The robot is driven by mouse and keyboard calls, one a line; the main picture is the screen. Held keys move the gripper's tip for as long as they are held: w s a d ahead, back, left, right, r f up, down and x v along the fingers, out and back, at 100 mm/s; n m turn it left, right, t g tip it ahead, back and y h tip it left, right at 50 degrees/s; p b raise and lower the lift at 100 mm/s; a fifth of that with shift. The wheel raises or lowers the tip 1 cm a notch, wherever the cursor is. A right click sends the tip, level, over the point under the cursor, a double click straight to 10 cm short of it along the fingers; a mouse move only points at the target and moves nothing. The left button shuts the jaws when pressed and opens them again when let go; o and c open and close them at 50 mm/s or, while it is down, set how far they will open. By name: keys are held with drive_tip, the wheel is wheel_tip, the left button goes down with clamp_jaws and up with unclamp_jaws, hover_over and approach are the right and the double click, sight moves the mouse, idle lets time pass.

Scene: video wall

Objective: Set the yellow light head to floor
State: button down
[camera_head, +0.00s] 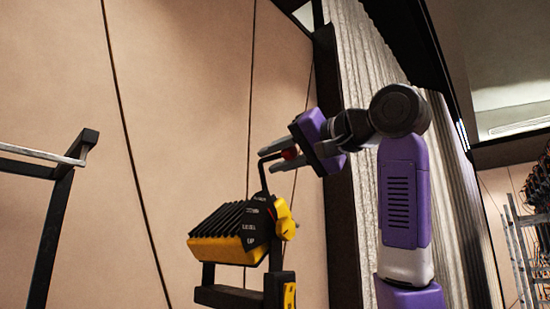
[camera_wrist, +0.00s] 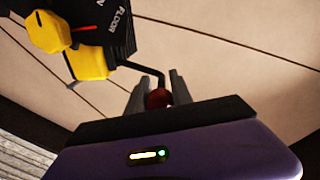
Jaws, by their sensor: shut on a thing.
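The yellow and black light head (camera_head: 228,236) sits on a dark stand at lower centre in the head view. Its side plate carries several labels, with LEVEL and UP legible there. In the wrist view the light head (camera_wrist: 88,61) is at upper left, with FLOOR legible and a short red line beside a yellow knob (camera_wrist: 47,31). I cannot tell which label the head lines up with. A thin black bent handle rises from it to a red ball (camera_head: 290,153). My gripper (camera_head: 277,157) is shut on the red ball (camera_wrist: 158,98), which shows between the fingers.
A dark metal frame with a pale rail (camera_head: 42,153) stands at the left. A beige panelled wall (camera_head: 190,80) lies behind the light head. A pleated grey curtain (camera_head: 365,80) hangs behind my arm. Cables and a metal rack (camera_head: 525,245) are at the far right.

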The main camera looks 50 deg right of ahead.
sight(295, 152)
drive_tip(key=c, duration=1.1)
unclamp_jaws()
drive_tip(key=s+b, duration=0.2)
drive_tip(key=s, duration=0.5)
drive_tip(key=shift+s+r+b, duration=0.1)
drive_tip(key=shift+s+b, duration=0.3)
drive_tip(key=shift+d, duration=0.1)
